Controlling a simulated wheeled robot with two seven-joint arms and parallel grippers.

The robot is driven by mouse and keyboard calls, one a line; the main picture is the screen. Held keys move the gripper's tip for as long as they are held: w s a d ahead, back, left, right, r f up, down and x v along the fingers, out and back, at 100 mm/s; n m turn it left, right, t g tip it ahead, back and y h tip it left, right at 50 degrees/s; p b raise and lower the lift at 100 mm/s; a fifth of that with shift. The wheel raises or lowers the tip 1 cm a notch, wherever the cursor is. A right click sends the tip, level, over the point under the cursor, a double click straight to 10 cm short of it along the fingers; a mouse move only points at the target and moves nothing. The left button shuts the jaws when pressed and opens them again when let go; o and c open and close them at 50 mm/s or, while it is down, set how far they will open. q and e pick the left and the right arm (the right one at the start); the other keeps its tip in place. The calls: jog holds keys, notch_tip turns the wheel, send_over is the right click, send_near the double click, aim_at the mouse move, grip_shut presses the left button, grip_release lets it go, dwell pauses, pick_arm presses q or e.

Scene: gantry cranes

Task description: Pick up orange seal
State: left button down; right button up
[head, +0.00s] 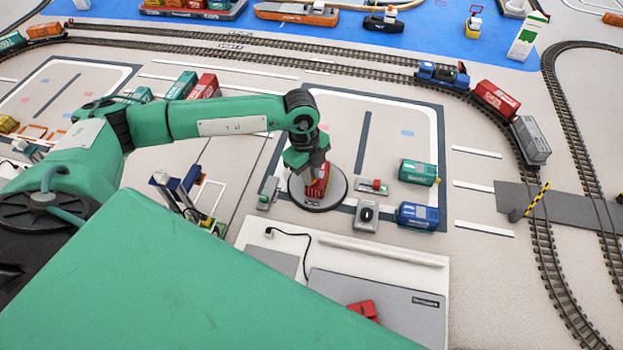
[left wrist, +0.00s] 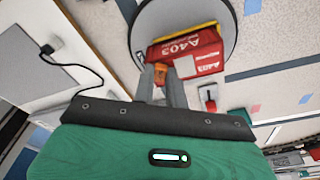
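A red container (left wrist: 190,50) marked A403 stands on a round grey turntable (head: 325,200); its top edge is yellow in the left wrist view. A small orange piece, apparently the seal (left wrist: 186,67), shows on the container's near end. My left gripper (left wrist: 161,70) points down at that end, with a gap between its fingertips. The orange shows between the fingers and beyond one of them, partly hidden by it. Whether the fingers touch it I cannot tell. In the head view the left gripper (head: 315,178) covers much of the container. My right gripper is not in view.
Green (head: 418,172) and blue (head: 418,216) containers stand right of the turntable. A grey block with a black knob (head: 367,215) is close by. A white-grey panel with a black cable (head: 290,234) lies in front. A train (head: 497,98) is on the track behind.

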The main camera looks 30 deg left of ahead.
pick_arm(q)
jog(key=shift+r, duration=0.1)
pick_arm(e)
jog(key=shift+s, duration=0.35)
